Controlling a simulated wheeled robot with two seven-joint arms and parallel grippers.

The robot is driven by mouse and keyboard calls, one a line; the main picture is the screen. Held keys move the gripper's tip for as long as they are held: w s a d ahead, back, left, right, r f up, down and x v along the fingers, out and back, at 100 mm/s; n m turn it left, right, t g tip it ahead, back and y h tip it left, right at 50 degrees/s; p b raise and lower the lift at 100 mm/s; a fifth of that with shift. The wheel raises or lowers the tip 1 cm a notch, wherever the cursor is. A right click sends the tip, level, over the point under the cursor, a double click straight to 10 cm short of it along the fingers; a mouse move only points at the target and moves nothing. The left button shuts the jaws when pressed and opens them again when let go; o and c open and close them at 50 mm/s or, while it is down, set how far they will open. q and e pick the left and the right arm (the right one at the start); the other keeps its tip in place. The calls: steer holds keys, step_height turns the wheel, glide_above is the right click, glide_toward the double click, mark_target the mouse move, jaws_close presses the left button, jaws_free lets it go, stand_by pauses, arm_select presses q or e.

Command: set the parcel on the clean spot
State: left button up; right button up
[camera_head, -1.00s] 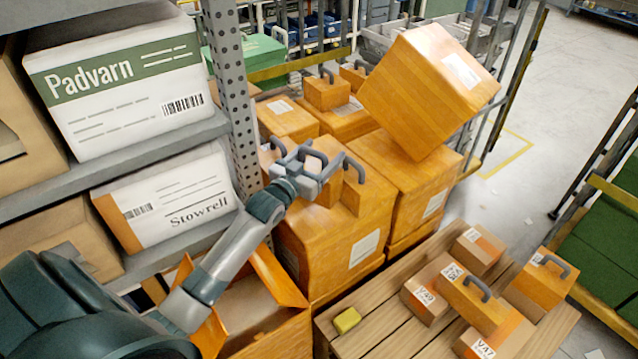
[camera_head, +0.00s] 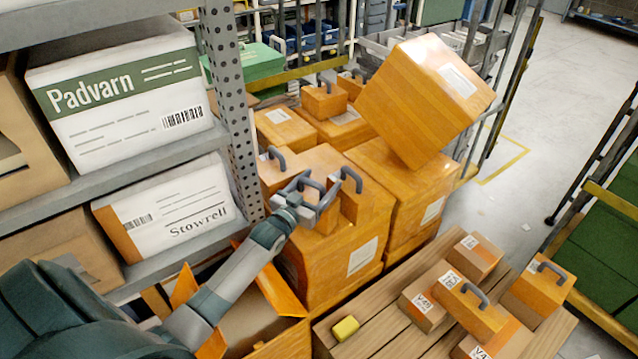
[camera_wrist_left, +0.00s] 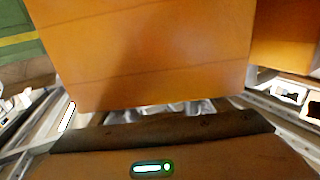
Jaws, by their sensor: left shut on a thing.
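My left gripper (camera_head: 312,200) is shut over the top of the stacked orange boxes, on what looks like a grey-handled orange parcel (camera_head: 348,208). The gripper hides part of it, and I cannot tell whether its base touches the box below. In the left wrist view a large orange face (camera_wrist_left: 150,55) fills the upper middle, close to the camera. Another orange parcel with a grey handle (camera_head: 270,156) is just left of the gripper. I cannot make out a marked clean spot. My right gripper is not in view.
A tilted orange box (camera_head: 415,105) rests on the stack behind. A slatted wooden surface (camera_head: 375,338) at front right holds several parcels and a yellow block (camera_head: 345,328). A perforated rack post (camera_head: 232,110) stands close left of my gripper. An open carton (camera_head: 270,325) is below my forearm.

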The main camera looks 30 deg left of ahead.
mark_target(307, 197)
arm_select(q)
steer(key=shift+f, duration=0.15)
steer(key=o, duration=2)
steer(key=shift+f, duration=0.2)
steer(key=shift+r, duration=0.1)
steer(key=shift+s+r+p, duration=0.1)
steer(key=shift+s+p, duration=0.2)
steer(key=shift+s, duration=0.1)
steer(key=s+p, duration=0.2)
steer(key=s, duration=0.3)
steer(key=shift+s+p, duration=0.2)
steer(key=shift+p, duration=0.2)
steer(key=shift+s, duration=0.65)
